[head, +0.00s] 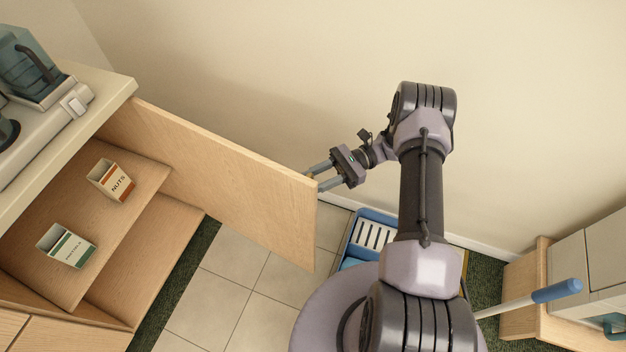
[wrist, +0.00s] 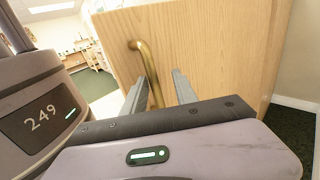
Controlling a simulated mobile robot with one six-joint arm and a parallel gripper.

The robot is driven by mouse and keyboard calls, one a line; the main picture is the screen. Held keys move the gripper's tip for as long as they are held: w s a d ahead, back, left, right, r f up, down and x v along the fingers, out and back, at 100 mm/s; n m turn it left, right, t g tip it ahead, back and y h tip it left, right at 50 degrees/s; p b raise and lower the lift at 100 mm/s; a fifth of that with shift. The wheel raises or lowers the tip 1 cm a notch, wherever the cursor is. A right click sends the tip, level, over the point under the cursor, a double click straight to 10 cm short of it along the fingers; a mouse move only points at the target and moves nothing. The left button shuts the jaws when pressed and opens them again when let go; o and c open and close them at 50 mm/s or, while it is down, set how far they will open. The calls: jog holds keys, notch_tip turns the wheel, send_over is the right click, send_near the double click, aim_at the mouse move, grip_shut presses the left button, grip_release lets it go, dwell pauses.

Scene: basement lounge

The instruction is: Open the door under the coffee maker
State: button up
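The wooden cabinet door (head: 225,170) stands swung wide open at the end of the counter, below the grey and teal machine that looks like the coffee maker (head: 35,80). In the wrist view, the door (wrist: 220,55) fills the middle and carries a curved brass handle (wrist: 149,70). My gripper (head: 318,178) is at the door's free edge. Its fingers are spread apart, and they also show in the wrist view (wrist: 160,88). The handle appears between them, nearer the left finger. A clear gap shows beside the handle, and I cannot tell whether a finger touches it.
The open cabinet holds a nuts box (head: 113,182) and a second box (head: 66,246) on its shelf. A blue tray (head: 372,222) lies on the floor near my base. A wall stands behind the door. A wooden cabinet (head: 535,297) is at the right.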

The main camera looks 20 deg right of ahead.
jog(key=w+d+p, duration=0.1)
jog(key=d, duration=0.6)
jog(key=shift+w+d, duration=0.2)
